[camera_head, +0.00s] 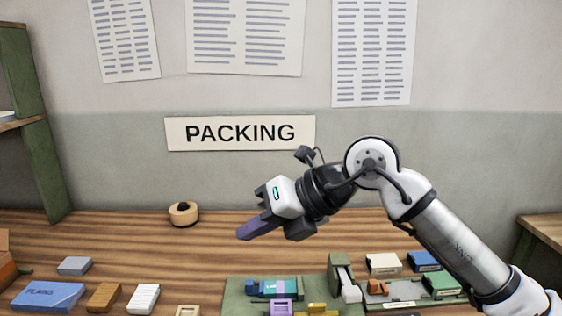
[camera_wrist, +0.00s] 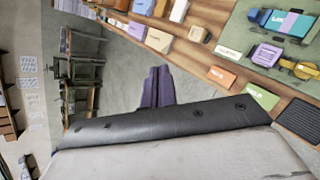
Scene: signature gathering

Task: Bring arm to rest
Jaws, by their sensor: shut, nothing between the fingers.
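My gripper (camera_head: 246,232) is raised above the wooden bench (camera_head: 225,222) in the head view, tilted down to the left. Its purple fingers are shut together and hold nothing. In the wrist view the closed fingers (camera_wrist: 158,84) stand at the middle, with the bench's edge and floor behind them. My arm reaches in from the lower right and bends at a raised joint. The gripper appears apart from everything on the bench.
A green mat (camera_head: 236,298) carries a teal and purple item (camera_head: 272,289) and other parts. Boxes, including a blue one (camera_head: 47,296), lie at front left. A round wooden item (camera_head: 184,213) stands at the back. A PACKING sign (camera_head: 240,133) hangs on the wall.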

